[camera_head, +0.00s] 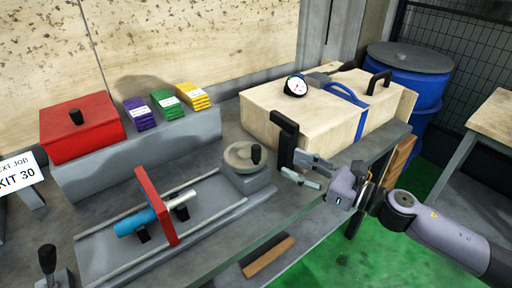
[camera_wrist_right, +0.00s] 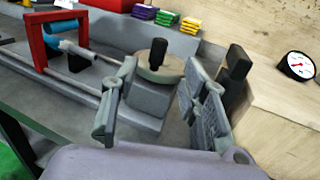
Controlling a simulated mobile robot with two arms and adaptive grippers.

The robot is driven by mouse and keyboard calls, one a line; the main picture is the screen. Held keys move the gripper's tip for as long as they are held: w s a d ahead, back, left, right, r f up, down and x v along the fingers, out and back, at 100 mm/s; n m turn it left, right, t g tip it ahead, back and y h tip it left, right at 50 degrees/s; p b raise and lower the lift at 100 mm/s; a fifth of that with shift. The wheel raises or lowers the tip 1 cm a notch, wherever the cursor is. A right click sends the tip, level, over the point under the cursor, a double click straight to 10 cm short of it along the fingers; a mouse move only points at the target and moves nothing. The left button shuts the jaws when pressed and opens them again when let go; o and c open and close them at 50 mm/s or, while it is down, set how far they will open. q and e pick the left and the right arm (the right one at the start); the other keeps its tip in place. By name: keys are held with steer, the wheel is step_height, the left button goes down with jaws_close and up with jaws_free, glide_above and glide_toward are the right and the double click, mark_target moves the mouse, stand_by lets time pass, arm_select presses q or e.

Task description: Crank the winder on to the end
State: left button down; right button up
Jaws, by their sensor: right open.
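The winder is a grey round wheel (camera_head: 243,157) with an upright black knob (camera_head: 256,154), on a grey block (camera_head: 250,182) at the right end of the machine. In the right wrist view the knob (camera_wrist_right: 158,54) stands on the wheel (camera_wrist_right: 155,72), beyond the gap between my fingers. My right gripper (camera_head: 303,171) is open and empty, to the right of the winder and apart from the knob. It also shows in the right wrist view (camera_wrist_right: 160,85), one finger on each side of the block. My left gripper is not in view.
A black upright post (camera_head: 286,138) stands close to my right gripper. A wooden box (camera_head: 262,112) with a dial gauge (camera_head: 295,86) is behind. A red frame (camera_head: 156,207) around a blue cylinder (camera_head: 136,222) stands on rails to the left. Coloured blocks (camera_head: 167,103) line a ledge.

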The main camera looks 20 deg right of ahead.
mark_target(256, 146)
steer(key=p+x, duration=0.4)
steer(key=x, duration=0.6)
steer(key=shift+w+a+r, duration=0.15)
steer(key=shift+w+a, duration=0.05)
steer(key=shift+w, duration=0.1)
steer(key=shift+w+a, duration=0.4)
steer(key=shift+w, duration=0.05)
steer(key=shift+c, duration=0.3)
jaws_close()
